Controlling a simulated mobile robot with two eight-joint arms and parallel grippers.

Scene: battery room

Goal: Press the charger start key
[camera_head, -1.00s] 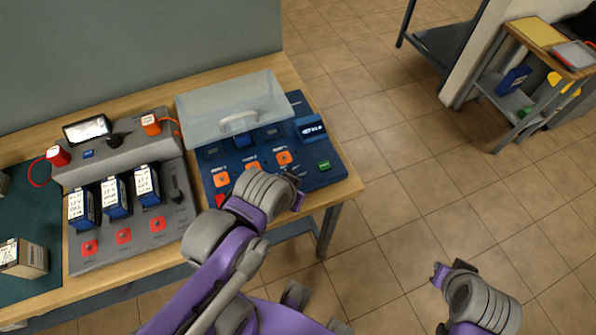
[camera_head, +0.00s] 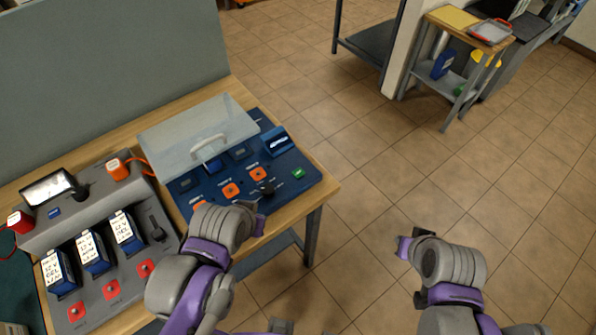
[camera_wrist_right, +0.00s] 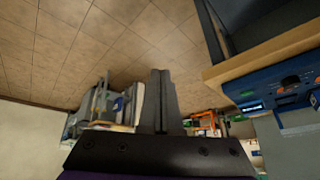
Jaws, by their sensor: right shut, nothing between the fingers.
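A blue charger panel (camera_head: 218,187) lies at the right end of the wooden bench in the head view. Which key is the start key cannot be read. My left gripper (camera_head: 260,218) is at the panel's front edge and its finger opening is unclear. My right gripper (camera_head: 403,248) is over the floor, right of the bench, apart from the panel. The right wrist view shows its fingers (camera_wrist_right: 161,95) shut and empty, with the panel (camera_wrist_right: 270,95) at right.
A clear raised cover (camera_head: 195,132) stands over the panel's back. Left of it is a grey station (camera_head: 130,275) with several blue batteries (camera_head: 92,251) and red keys (camera_head: 146,268). A side table (camera_head: 465,32) stands at the back right. The tiled floor (camera_head: 370,170) between is clear.

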